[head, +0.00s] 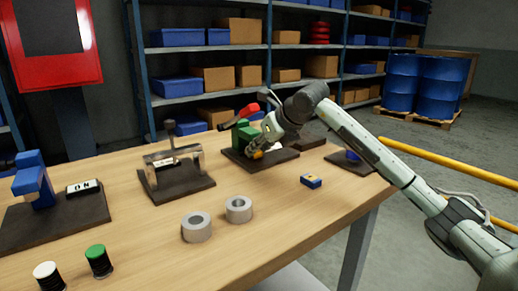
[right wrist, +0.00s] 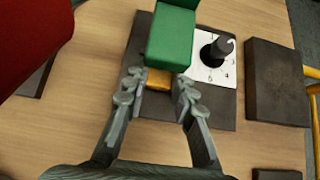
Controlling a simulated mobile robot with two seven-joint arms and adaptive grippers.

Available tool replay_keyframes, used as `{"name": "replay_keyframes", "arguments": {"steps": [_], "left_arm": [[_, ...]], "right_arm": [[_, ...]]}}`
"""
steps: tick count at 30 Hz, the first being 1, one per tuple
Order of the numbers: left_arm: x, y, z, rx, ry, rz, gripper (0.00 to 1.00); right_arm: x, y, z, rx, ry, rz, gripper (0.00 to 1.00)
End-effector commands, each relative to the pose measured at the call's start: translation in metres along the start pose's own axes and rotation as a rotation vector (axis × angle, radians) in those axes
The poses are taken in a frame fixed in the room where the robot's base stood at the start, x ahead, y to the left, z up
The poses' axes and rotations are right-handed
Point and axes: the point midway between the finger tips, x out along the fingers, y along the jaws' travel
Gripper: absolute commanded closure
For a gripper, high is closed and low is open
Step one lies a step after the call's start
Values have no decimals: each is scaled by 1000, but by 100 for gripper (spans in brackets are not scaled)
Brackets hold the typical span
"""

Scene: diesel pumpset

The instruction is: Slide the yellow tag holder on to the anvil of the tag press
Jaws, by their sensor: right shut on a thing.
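The tag press (head: 243,137) is green with a red lever and stands on a dark base plate near the table's far edge. In the right wrist view its green head (right wrist: 172,38) is at the top middle. The yellow tag holder (right wrist: 158,80) is between the fingers of my right gripper (right wrist: 156,92), right at the near edge of the green head. My right gripper (head: 262,152) is shut on the holder, low in front of the press. The anvil is hidden, so I cannot tell whether the holder is on it. My left gripper is not in view.
A white dial plate with a black knob (right wrist: 216,52) sits right beside the press head. A dark block (right wrist: 277,82) is farther right. A blue-and-yellow piece (head: 311,181), two grey rings (head: 197,227) and a metal-framed fixture (head: 175,165) are on the table.

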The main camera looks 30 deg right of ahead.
Motion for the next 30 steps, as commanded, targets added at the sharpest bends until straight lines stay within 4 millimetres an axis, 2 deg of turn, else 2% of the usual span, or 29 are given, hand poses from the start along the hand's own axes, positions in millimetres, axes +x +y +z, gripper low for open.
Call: {"name": "replay_keyframes", "arguments": {"steps": [23, 24, 29, 30], "left_arm": [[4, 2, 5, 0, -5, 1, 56], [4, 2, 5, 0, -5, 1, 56], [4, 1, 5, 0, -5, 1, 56], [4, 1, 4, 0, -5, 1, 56]], "right_arm": [[2, 0, -2, 0, -1, 0, 91], [2, 0, -2, 0, -1, 0, 71], [2, 0, -2, 0, 0, 0, 51], [2, 0, -2, 0, 0, 0, 51]]}}
